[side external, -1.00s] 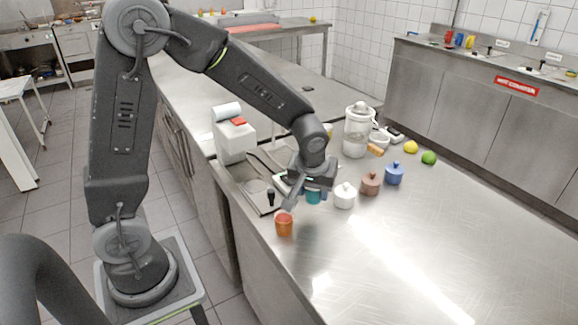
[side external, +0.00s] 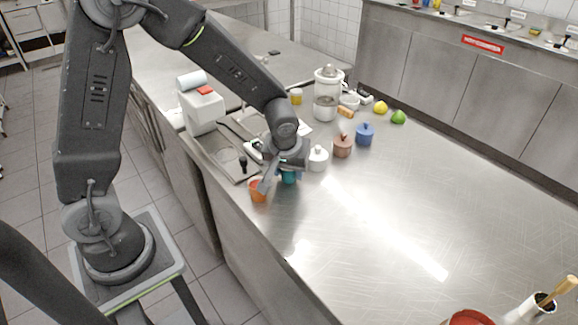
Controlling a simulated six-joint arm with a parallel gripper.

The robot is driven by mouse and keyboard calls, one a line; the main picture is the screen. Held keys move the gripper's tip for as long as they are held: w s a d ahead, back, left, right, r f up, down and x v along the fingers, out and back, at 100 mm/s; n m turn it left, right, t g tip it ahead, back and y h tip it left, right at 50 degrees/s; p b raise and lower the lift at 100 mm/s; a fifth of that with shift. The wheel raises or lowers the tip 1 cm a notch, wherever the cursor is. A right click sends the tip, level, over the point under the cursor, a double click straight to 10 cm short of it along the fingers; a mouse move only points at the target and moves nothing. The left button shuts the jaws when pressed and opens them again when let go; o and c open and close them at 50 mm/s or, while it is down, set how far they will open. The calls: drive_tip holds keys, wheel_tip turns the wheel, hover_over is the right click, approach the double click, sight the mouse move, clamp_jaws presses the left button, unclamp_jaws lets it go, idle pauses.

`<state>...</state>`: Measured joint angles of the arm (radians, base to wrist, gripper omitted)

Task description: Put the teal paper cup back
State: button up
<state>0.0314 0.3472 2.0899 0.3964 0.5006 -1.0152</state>
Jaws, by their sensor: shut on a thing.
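The teal paper cup (side external: 289,178) is at the near left part of the steel counter, partly hidden by my gripper (side external: 276,180). My gripper is shut on the teal cup and points down at it. The cup looks upright and at or just above the counter; I cannot tell whether its base touches.
A white lidded pot (side external: 318,160) stands close right of the gripper, then a brown pot (side external: 342,147) and a blue pot (side external: 365,135). A coffee machine (side external: 203,112) and a tray (side external: 225,157) are behind left.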

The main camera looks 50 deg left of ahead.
drive_tip(key=shift+f, duration=0.15)
idle(0.6)
drive_tip(key=o, duration=1.4)
drive_tip(key=shift+r, duration=3.5)
